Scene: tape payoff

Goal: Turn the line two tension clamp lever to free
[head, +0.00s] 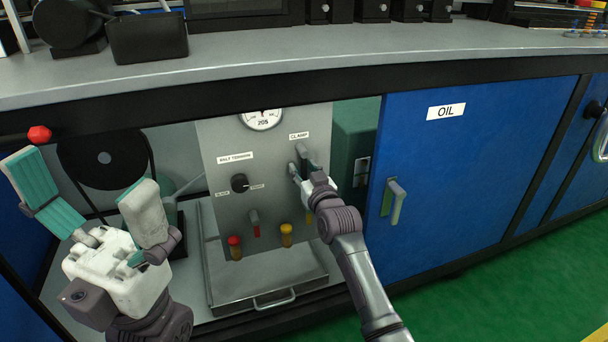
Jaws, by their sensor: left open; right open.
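The grey panel (222,135) in the open cabinet bay carries a label "CLAMP" at its upper right. Just below that label is the grey clamp lever (303,153), partly covered by my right gripper. My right gripper (308,170) is open at the lever; I cannot tell whether its fingers touch it. The lever's exact angle and any position marks are hidden. My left gripper (85,178) is open and empty, raised at the left in front of the bay, away from the panel.
The panel also has a gauge (262,118), a black belt tension knob (240,183) and small red and yellow fittings (286,235). A blue door labelled "OIL" (460,160) with a handle (393,200) stands right. The worktop (330,55) overhangs above. A black wheel (103,160) is behind my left gripper.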

